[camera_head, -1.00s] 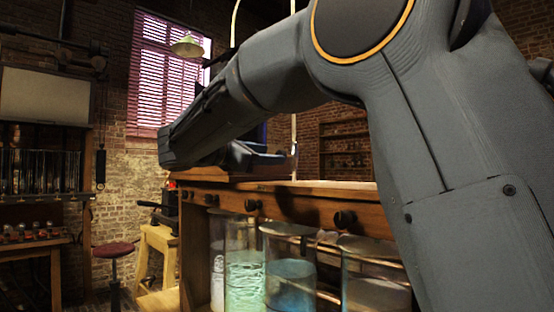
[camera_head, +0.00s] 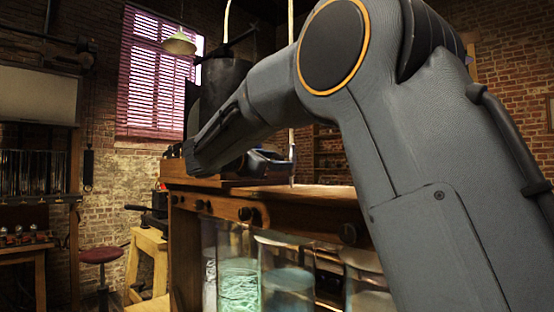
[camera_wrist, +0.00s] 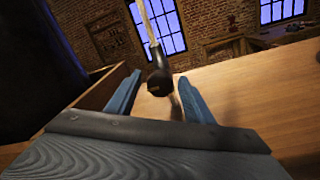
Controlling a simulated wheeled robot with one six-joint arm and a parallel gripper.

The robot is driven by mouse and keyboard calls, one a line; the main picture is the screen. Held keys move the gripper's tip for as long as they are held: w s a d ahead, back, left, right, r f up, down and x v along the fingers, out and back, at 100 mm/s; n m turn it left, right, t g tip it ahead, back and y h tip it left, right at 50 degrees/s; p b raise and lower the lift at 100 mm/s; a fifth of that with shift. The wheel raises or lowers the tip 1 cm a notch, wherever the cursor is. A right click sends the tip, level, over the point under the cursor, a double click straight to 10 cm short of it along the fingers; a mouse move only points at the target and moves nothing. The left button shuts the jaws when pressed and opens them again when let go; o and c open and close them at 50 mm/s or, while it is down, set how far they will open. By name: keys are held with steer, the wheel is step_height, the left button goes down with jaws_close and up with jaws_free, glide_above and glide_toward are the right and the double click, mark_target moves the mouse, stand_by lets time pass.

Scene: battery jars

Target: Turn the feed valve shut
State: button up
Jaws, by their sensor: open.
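A thin pale tube (camera_head: 292,90) comes down to the wooden bench top in the head view. In the wrist view, a dark round knob (camera_wrist: 160,83) sits on the lower part of this tube and looks like the feed valve. My gripper (camera_wrist: 157,78) is open, with one blue finger on each side of the knob in the picture. I cannot tell whether either finger touches it. In the head view, my gripper (camera_head: 270,160) is low over the bench top, just left of the tube. The valve is hard to make out there.
The wooden bench (camera_head: 320,192) has glass jars (camera_head: 239,285) with pale green and bluish contents beneath its top. A dark cylindrical tank (camera_head: 224,82) stands behind my arm. A red stool (camera_head: 100,256) is on the left. The bench top right of the tube looks clear.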

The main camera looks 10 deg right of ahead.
steer(key=shift+w+d, duration=0.1)
steer(key=shift+d, duration=0.05)
steer(key=c, duration=1)
